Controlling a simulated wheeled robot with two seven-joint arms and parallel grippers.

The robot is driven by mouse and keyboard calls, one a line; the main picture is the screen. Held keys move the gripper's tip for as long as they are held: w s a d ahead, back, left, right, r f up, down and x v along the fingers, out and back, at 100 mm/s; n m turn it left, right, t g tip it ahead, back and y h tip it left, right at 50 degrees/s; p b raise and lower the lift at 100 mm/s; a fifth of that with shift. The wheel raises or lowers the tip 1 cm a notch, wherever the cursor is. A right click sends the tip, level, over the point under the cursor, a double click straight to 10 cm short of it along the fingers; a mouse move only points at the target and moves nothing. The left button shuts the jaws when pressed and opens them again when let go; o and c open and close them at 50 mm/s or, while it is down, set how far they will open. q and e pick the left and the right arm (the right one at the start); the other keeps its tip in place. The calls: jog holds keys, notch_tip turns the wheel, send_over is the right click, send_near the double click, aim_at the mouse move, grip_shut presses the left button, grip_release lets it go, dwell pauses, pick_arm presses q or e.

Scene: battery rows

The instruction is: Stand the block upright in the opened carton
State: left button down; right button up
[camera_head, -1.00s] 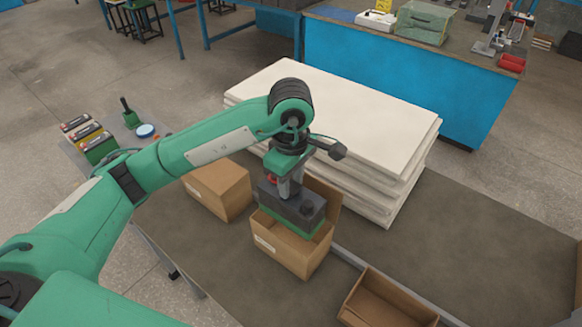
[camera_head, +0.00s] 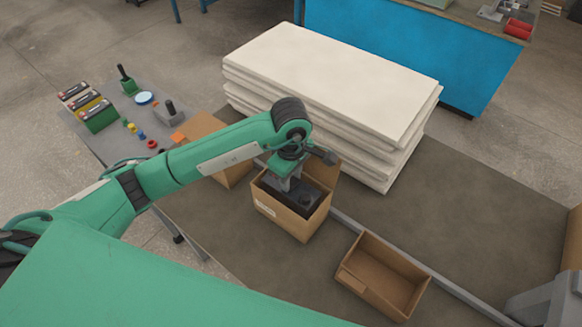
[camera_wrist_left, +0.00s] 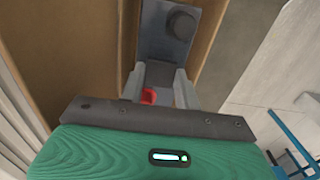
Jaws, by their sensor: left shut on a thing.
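The block is a battery with a dark grey top (camera_head: 296,197). It stands upright inside the opened carton (camera_head: 285,221), its top a little below the carton's rim. My left gripper (camera_head: 285,184) reaches down into the carton from above and is shut on the battery's top. In the left wrist view the gripper's fingers (camera_wrist_left: 160,90) close around a red terminal, and the battery's dark top with a round black terminal (camera_wrist_left: 170,35) lies between the carton walls (camera_wrist_left: 75,45). The battery's lower part is hidden by the carton. My right gripper is not in view.
An empty open carton (camera_head: 383,275) stands to the right. A closed carton (camera_head: 207,130) is partly behind my left arm. A stack of white boards (camera_head: 330,85) stands behind. Several batteries (camera_head: 100,114) stand on the grey side table at left.

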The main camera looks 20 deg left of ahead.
pick_arm(q)
jog(key=shift+f, duration=0.5)
jog(key=shift+f+b, duration=0.55)
jog(key=shift+b, duration=0.1)
jog(key=c, duration=1)
grip_release()
jog(key=shift+f, duration=0.1)
jog(key=shift+s, duration=0.1)
